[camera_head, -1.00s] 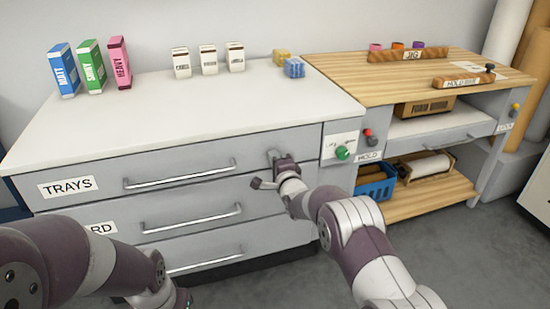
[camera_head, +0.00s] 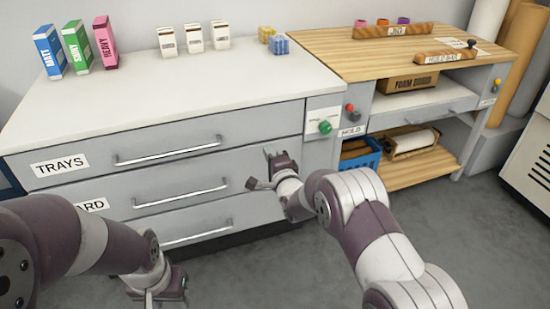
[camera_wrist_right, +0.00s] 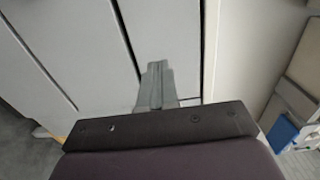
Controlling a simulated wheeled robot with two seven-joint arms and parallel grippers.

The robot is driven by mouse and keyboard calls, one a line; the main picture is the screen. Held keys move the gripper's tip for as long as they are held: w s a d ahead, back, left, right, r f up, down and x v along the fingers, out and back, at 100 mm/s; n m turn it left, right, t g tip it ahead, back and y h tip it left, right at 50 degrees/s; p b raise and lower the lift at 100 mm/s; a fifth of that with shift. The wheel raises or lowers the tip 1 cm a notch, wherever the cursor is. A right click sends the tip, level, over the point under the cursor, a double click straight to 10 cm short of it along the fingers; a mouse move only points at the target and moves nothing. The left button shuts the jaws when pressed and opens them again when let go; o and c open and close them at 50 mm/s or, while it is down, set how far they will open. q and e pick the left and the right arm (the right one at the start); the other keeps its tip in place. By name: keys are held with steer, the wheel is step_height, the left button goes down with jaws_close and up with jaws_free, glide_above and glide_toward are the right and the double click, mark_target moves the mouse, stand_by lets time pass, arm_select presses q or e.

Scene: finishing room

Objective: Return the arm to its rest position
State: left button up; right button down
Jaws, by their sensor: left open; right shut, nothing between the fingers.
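My right arm (camera_head: 355,215) reaches in from the lower right. Its gripper (camera_head: 268,156) is in front of the right end of the drawer unit, with the fingers pointing up. In the right wrist view the fingers (camera_wrist_right: 155,85) are together with nothing between them, over the grey drawer fronts. My left arm (camera_head: 80,245) comes in from the lower left. Its gripper (camera_head: 165,297) hangs low in front of the drawers at the bottom edge, open and partly cut off by the frame.
The drawer unit (camera_head: 240,136) has shut drawers with bar handles. Blue, green and pink boxes and small white boxes stand on its white top (camera_head: 130,110). A wooden bench (camera_head: 370,58) stands right, with a blue basket (camera_head: 365,158) below. Grey floor (camera_head: 470,240) is free at right.

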steer(key=s+d+f+n+g+h, duration=0.3)
steer(key=s+d+f+n+g, duration=0.2)
steer(key=s+f+n+g, duration=0.6)
steer(key=s+d+r+n+g+h, duration=0.1)
steer(key=s+d+r+n+g, duration=0.15)
steer(key=s, duration=0.65)
steer(key=s+d+r+n+g, duration=0.15)
steer(key=s+d, duration=0.25)
steer(key=s, duration=0.6)
steer(key=s+d+r+n+g+h, duration=0.1)
steer(key=s+d+r+g, duration=0.15)
steer(key=s, duration=0.65)
step_height(320, 180, up, 34)
steer(key=d+m+t+p, duration=0.1)
steer(key=p, duration=3.1)
steer(key=shift+w+d+f+p, duration=0.15)
steer(key=shift+w+f+p, duration=0.05)
steer(key=shift+p, duration=0.2)
steer(key=shift+t, duration=0.25)
